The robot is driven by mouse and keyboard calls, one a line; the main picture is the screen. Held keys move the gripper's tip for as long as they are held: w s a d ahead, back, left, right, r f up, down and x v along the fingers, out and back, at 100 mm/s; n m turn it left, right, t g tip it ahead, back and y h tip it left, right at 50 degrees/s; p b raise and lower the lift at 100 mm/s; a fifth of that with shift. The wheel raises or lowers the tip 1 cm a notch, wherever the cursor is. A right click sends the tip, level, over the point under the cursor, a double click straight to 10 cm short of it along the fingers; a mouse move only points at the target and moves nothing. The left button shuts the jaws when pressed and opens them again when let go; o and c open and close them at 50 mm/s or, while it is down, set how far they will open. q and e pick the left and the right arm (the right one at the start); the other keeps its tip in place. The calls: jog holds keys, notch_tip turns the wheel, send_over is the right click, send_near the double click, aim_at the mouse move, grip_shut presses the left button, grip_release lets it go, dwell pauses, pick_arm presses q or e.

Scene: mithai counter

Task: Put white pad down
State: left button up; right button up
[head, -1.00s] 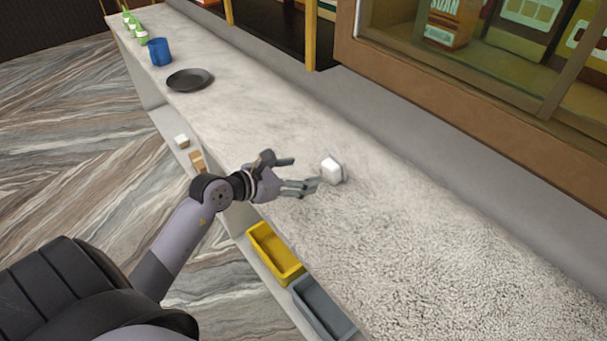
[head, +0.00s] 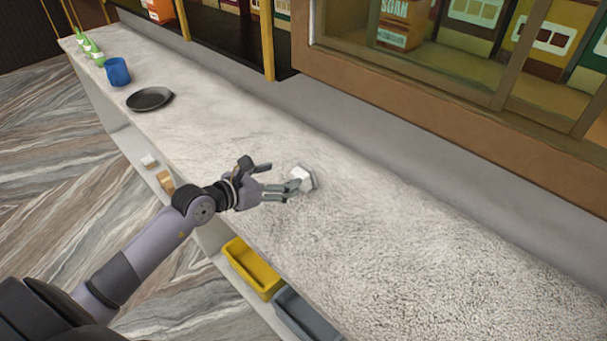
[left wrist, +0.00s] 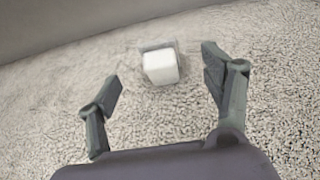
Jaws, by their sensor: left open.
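The white pad (head: 303,174) is a small white block with a grey part at its far side, on the speckled stone counter (head: 400,235). In the left wrist view the white pad (left wrist: 160,68) is ahead of the fingers, between their lines. My left gripper (head: 292,189) is open, its fingertips close to the pad in the head view. In the left wrist view the two fingers of the left gripper (left wrist: 172,75) stand wide apart with nothing gripped between them. I cannot tell whether a fingertip touches the pad. My right gripper is not in view.
A dark plate (head: 149,98), a blue cup (head: 117,71) and green bottles (head: 91,50) stand at the counter's far left. A yellow bin (head: 252,268) and a grey bin (head: 303,316) sit on a lower shelf. The counter right of the pad is clear.

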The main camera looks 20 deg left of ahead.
aim_at(299, 173)
pick_arm(q)
jog(key=shift+a+f+p+x, duration=0.1)
jog(key=shift+f+p+x, duration=0.15)
jog(key=shift+x, duration=1.05)
jog(key=shift+a+f+p+x, duration=0.1)
jog(key=shift+p+x, duration=0.15)
jog(key=shift+x, duration=1.05)
jog(key=shift+a+f+p+x, duration=0.1)
jog(key=shift+f+p+x, duration=0.15)
jog(key=shift+x, duration=1.05)
jog(key=shift+s, duration=0.15)
jog(key=shift+r, duration=0.1)
jog(key=shift+c, duration=0.2)
jog(key=shift+s, duration=0.1)
jog(key=shift+c, duration=0.6)
jog(key=c, duration=1.2)
